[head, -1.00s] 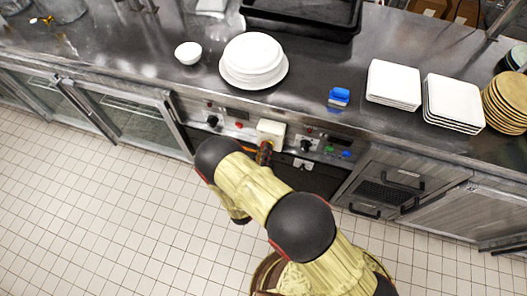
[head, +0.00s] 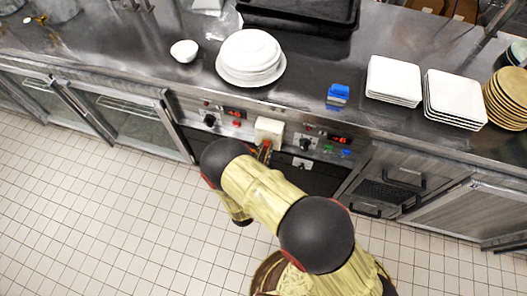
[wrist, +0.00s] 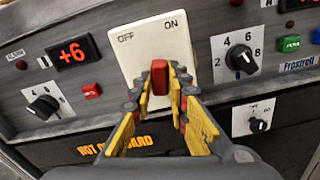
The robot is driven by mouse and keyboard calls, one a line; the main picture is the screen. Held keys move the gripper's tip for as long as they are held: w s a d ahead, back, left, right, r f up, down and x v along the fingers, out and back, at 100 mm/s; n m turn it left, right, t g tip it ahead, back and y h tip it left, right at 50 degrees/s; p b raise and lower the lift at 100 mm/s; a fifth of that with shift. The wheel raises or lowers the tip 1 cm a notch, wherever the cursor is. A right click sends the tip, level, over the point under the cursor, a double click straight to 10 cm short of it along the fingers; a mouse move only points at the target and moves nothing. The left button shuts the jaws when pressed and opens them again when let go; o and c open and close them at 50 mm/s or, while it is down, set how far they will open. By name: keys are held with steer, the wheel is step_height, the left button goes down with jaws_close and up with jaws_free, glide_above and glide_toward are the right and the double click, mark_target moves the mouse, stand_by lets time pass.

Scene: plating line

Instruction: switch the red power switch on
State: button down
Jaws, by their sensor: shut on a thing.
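The red power switch (wrist: 159,77) is a small red lever on a cream box (wrist: 152,47) marked OFF at left and ON at right, in the wrist view. My gripper (wrist: 161,88) is shut on the red lever, its yellow-and-grey fingers on either side of it. The lever stands below and between the two words, nearer ON. In the head view the cream box (head: 269,131) sits on the counter's front panel, with my arm in front of it. The lever is hard to make out there.
A lit red +6 display (wrist: 73,52) and black knobs (wrist: 241,58) flank the box. A lit display (head: 340,139) also shows right of it in the head view. Plates (head: 250,58) and a blue object (head: 338,95) stand on the counter above. The tiled floor (head: 110,220) is clear at left.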

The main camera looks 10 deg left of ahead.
steer(key=m, duration=0.2)
steer(key=m+b, duration=0.1)
steer(key=m, duration=0.2)
steer(key=shift+d+f+b, duration=0.15)
steer(key=shift+d+b, duration=0.05)
steer(key=shift+b, duration=0.1)
steer(key=shift+m, duration=0.3)
steer(key=c, duration=1.7)
jaws_free()
steer(key=s, duration=0.8)
steer(key=s+a, duration=0.1)
steer(key=s, duration=0.3)
